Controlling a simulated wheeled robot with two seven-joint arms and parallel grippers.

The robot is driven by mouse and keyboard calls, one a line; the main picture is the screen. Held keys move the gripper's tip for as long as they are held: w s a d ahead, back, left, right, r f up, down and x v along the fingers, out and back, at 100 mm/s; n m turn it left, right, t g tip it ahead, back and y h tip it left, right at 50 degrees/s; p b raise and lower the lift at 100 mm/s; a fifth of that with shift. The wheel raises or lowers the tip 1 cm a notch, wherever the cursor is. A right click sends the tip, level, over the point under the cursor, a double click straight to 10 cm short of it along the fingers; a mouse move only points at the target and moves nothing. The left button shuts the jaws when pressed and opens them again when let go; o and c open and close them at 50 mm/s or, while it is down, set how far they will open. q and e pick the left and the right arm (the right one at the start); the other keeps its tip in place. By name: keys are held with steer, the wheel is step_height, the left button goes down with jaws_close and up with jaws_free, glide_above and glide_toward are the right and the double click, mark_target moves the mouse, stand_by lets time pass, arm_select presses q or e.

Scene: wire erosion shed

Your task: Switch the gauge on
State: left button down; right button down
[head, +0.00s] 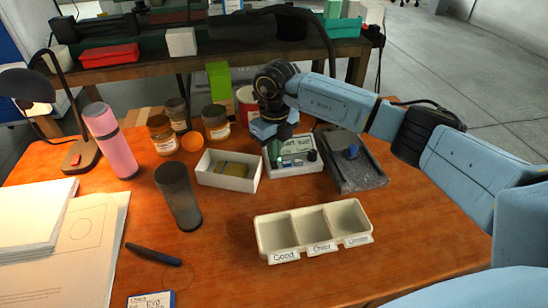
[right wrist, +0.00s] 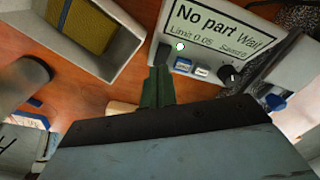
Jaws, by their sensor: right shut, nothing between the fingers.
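The gauge (head: 290,171) is a pale box with a screen, standing toward the back of the wooden table. In the right wrist view, its screen (right wrist: 225,28) reads "No part", "Wait", "Limit 0.05" and "Saved". Below the screen are a bright greenish-white lamp (right wrist: 180,46), two small blue-and-white buttons (right wrist: 192,68) and a black knob (right wrist: 230,72). A small dark part (right wrist: 163,54) is at the panel's left end. My right gripper (right wrist: 158,78) is shut and empty, its tips just in front of that part; contact cannot be told. My left gripper is out of view.
A white tray (head: 210,178) with a yellowish block is left of the gauge. A dark stone plate (head: 358,176) with a blue-knobbed stand is on its right. A three-compartment bin (head: 262,236) lies in front. Jars and a dark cup (head: 178,196) stand to the left.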

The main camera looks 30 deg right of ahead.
mark_target(274, 165)
steer(key=shift+r+p, duration=1.6)
steer(key=shift+r, duration=0.7)
